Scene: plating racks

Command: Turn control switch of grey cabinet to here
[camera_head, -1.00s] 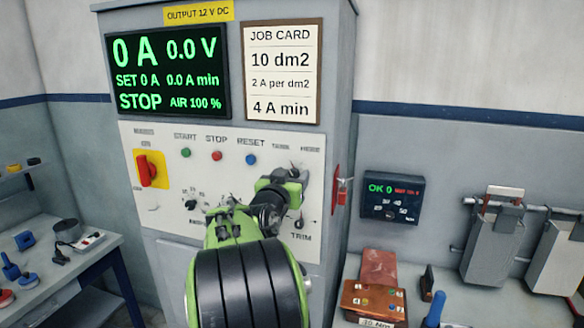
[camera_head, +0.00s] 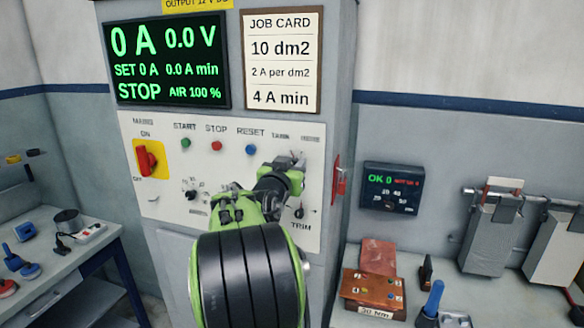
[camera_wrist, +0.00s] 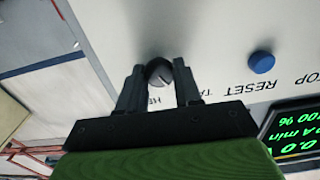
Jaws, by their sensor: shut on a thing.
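The grey cabinet (camera_head: 180,235) stands ahead with a pale control panel. Its control switch, a dark round knob with a light pointer line (camera_wrist: 160,74), shows in the wrist view between the labels TANK and HERE. My gripper (camera_wrist: 157,70) has one finger on each side of this knob and is shut on it. In the head view my gripper (camera_head: 296,165) is at the panel's upper right, and my arm and gripper mostly hide the knob. The pointer's exact setting is hard to read.
The panel also carries a red main switch (camera_head: 147,159), green, red and blue buttons (camera_head: 251,150) and a small lower knob (camera_head: 191,195). Benches stand on both sides.

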